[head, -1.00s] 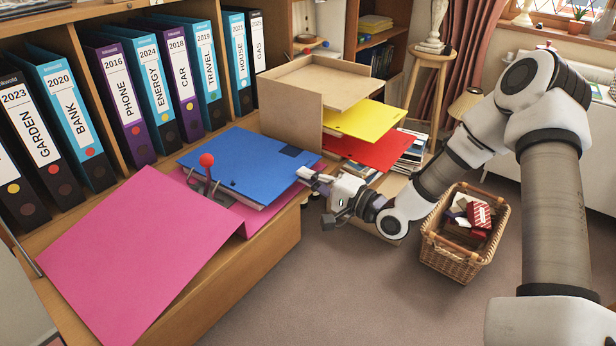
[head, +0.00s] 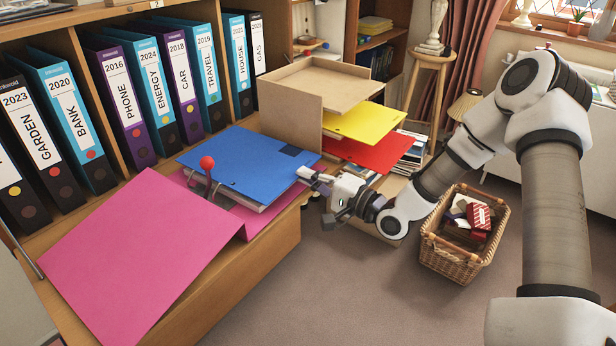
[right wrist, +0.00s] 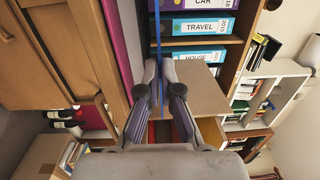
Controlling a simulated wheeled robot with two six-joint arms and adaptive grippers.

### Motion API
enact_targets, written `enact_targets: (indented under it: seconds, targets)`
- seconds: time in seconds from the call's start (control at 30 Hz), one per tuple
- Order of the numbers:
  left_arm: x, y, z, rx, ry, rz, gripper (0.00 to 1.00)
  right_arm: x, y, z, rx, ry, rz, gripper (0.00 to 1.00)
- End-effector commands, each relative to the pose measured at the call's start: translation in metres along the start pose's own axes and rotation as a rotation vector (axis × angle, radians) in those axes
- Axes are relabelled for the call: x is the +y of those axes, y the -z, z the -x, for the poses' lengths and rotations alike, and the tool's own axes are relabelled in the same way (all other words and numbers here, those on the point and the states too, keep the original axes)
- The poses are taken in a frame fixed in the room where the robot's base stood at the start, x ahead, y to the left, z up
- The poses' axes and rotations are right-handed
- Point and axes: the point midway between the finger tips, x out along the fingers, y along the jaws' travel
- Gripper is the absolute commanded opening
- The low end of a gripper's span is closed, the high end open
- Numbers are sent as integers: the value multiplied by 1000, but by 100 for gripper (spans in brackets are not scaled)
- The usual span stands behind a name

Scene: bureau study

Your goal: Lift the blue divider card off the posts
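The blue divider card (head: 240,165) lies flat on top of a pack of paper in the open pink binder (head: 140,250). A lever with a red knob (head: 207,162) stands at the card's left edge, by the binder posts, which are mostly hidden. My left gripper is not in view.
A cardboard-coloured tray stack (head: 300,95) stands behind the card, with yellow (head: 365,120) and red (head: 385,152) sheets sticking out. Upright binders (head: 160,85) fill the shelf at the back. A wicker basket (head: 455,260) stands on the floor at the right.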

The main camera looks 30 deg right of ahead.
Motion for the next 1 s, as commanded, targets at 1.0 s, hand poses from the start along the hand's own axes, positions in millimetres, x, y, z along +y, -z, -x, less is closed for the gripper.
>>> enact_targets:
  seconds: [1.0]
  targets:
    - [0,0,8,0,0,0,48,-9,0,0,0,1,0,0]
